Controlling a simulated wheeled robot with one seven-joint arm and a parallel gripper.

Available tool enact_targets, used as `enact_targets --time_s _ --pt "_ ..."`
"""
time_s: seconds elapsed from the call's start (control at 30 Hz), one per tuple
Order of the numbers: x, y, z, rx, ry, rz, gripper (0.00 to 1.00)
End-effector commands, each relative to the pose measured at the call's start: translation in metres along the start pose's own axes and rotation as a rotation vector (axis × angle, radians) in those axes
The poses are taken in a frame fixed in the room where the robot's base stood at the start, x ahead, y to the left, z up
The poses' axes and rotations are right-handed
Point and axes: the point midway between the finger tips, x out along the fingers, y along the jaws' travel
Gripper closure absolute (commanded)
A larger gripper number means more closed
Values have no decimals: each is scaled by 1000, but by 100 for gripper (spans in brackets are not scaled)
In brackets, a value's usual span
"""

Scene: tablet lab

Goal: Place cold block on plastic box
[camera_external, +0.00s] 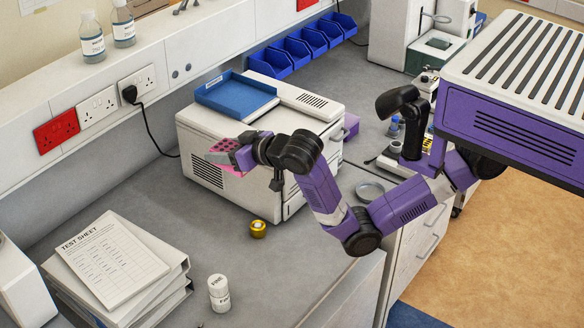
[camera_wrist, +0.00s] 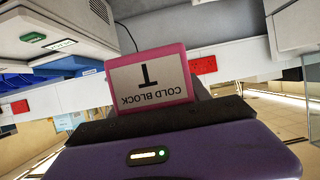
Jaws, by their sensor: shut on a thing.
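The cold block (camera_external: 222,152) is pink with a pattern of holes on top. In the wrist view the cold block (camera_wrist: 147,77) shows a white label, upside down, reading COLD BLOCK. My gripper (camera_external: 246,156) is shut on it and holds it raised above the bench, in front of a white machine in the external view. A shallow blue plastic box (camera_external: 237,103), open at the top, sits on the machine's top, above and behind the block in the picture. The block appears apart from it. The fingertips are partly hidden in both views.
The white boxy machine (camera_external: 203,142) stands on the grey bench. A small yellow-gold item (camera_external: 258,229), a white bottle (camera_external: 219,293) and binders with a test sheet (camera_external: 110,258) lie in front. Blue bins (camera_external: 270,64) line the back. Bench between binders and machine is clear.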

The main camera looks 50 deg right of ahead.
Motion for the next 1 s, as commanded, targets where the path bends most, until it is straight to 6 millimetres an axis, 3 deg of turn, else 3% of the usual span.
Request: enact_targets --time_s 0.27,0.47,0.7,1.0 --pt "46 38 -16 2 1 1 98" --pt "96 88 -29 1 1 0 98" --pt "162 184 -47 -1 2 -7 98" --pt "212 322 -62 -5 2 -15 98"
